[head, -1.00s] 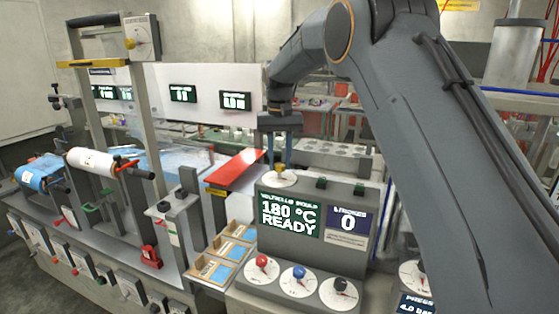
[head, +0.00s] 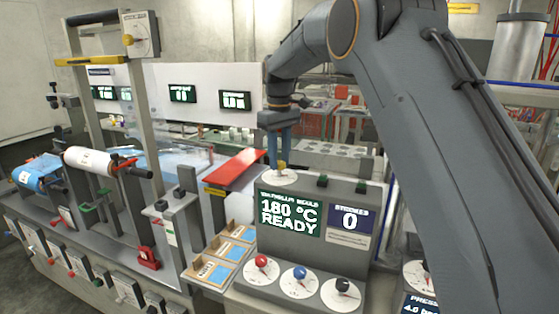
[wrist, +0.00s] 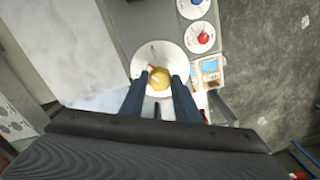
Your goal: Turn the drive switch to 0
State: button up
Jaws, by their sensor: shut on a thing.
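A yellow knob (head: 281,168) stands on a round white dial (head: 270,177) at the top left of the grey console. It shows in the wrist view as a yellow ball-like top (wrist: 158,77) on its white dial (wrist: 147,58). A small red mark shows beside the knob there. My gripper (head: 280,158) points down from above and is shut on the yellow knob, one blue finger on each side in the wrist view (wrist: 158,88). The dial's lettering is too small to read, so I cannot tell its setting or whether it is the drive switch.
The console's screen (head: 289,213) reads 180 °C READY, and a strokes display (head: 349,221) reads 0. Red (head: 261,261), blue (head: 299,272) and black (head: 342,285) knobs sit below. A red plate (head: 236,167) lies left of my gripper.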

aim_at(279, 162)
jog(key=n+b, duration=0.1)
jog(key=n, duration=0.4)
jog(key=shift+n, duration=0.3)
jog(key=shift+n+b, duration=0.35)
jog(key=shift+n, duration=1.85)
jog(key=o, duration=1)
jog(key=shift+o, duration=0.2)
jog(key=shift+r, duration=0.1)
jog(key=shift+r+b, duration=1.35)
jog(key=shift+r, duration=2.5)
